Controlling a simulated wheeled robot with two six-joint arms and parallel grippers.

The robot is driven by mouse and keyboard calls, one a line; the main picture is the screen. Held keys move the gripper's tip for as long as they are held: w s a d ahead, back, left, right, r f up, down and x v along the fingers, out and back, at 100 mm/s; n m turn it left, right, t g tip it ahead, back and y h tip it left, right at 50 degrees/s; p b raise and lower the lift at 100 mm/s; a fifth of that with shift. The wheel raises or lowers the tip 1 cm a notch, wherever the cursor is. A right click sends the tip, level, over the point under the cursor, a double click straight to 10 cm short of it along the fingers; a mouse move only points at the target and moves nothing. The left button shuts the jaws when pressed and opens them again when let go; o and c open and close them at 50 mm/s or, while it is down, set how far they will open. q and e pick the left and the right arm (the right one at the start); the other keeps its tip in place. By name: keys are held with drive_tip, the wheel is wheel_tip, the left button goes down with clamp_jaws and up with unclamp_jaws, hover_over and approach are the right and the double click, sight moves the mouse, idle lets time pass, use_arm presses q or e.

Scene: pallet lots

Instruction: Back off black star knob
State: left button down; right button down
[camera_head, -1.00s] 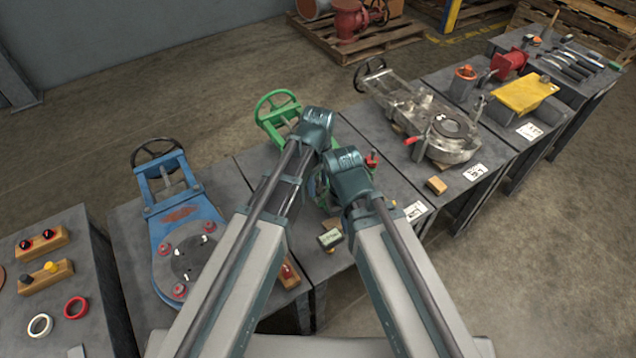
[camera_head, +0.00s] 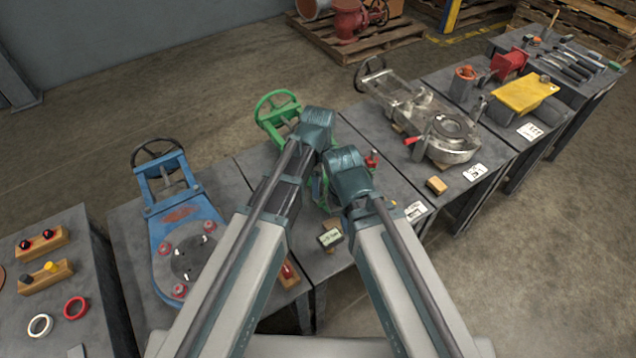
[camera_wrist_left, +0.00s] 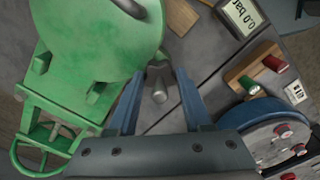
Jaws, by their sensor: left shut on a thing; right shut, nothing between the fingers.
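The green valve (camera_wrist_left: 85,40) fills the upper left of the left wrist view, with its round flange towards me. In the head view its green handwheel (camera_head: 278,106) shows behind my left arm. My right gripper (camera_head: 346,172) is shut and empty in front of the same valve, lower than the left. Its fingers are hidden behind its housing.
The blue valve (camera_head: 185,240) stands left and a grey metal valve (camera_head: 440,130) stands right. A gauge (camera_head: 330,238) and a wooden block with a red knob (camera_head: 290,271) lie near my arms. The left table holds knob blocks (camera_head: 45,277) and rings (camera_head: 75,307).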

idle(0.3)
use_arm(q)
drive_tip(key=shift+c, duration=1.6)
unclamp_jaws()
drive_tip(key=shift+r, duration=0.1)
wheel_tip(320, 180, up, 14)
drive_tip(key=p, duration=1.3)
drive_tip(key=shift+f+p, duration=0.2)
drive_tip(key=shift+p, duration=0.2)
drive_tip(key=shift+a, duration=0.1)
